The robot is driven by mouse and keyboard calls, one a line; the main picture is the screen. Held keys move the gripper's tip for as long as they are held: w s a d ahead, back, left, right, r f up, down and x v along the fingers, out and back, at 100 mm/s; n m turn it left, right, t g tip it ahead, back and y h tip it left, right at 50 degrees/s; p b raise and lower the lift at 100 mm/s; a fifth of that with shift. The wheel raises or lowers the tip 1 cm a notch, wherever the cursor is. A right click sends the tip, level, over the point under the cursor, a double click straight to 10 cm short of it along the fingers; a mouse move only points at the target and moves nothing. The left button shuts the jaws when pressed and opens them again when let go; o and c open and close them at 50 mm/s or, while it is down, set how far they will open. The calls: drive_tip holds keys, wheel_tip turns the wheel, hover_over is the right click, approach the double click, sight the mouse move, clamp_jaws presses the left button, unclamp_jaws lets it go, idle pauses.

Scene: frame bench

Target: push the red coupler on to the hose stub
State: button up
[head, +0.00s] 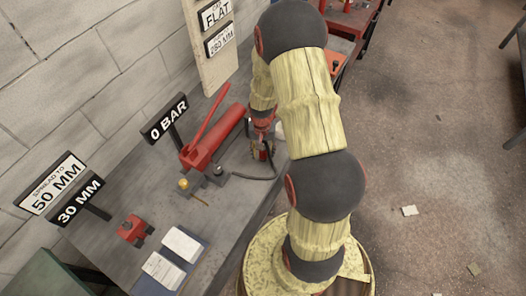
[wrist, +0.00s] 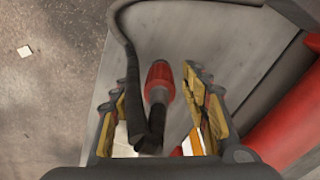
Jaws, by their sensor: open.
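The red coupler (wrist: 160,80) shows in the wrist view between the two fingers of my gripper (wrist: 156,92), with a gap on its right side. A dark cylindrical part (wrist: 157,120) extends from it toward the palm. The left finger is partly covered by a dark hose (wrist: 130,60), and I cannot tell whether that finger touches the coupler. In the head view my gripper (head: 262,141) is low over the bench, with the coupler (head: 263,154) small and partly hidden at its fingers. I cannot tell the hose stub apart from the dark parts here.
The grey bench (head: 120,190) holds a red hand pump (head: 213,140) just left of my gripper. A hose (head: 255,178) lies on the bench. Signs, a small red block (head: 132,229) and an open booklet (head: 172,258) stand or lie nearer. A block wall closes the left side.

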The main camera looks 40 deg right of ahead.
wheel_tip(320, 180, up, 12)
drive_tip(key=shift+w+a, duration=0.1)
idle(0.6)
idle(0.5)
drive_tip(key=s+a+r+n+t, duration=0.2)
drive_tip(key=s+a+r+n, duration=0.1)
drive_tip(key=a+r, duration=0.4)
drive_tip(key=s+a+r+n+t, duration=0.2)
drive_tip(key=s+a+r, duration=0.4)
drive_tip(key=r, duration=0.5)
drive_tip(key=s+a+r+n+t, duration=0.1)
drive_tip(key=s+a+r+n, duration=0.3)
drive_tip(key=a+r, duration=0.3)
wheel_tip(320, 180, up, 2)
drive_tip(key=shift+s+a+r+t, duration=0.15)
drive_tip(key=shift+s+a+t, duration=0.2)
drive_tip(key=shift+s+t, duration=0.1)
drive_tip(key=shift+c, duration=0.8)
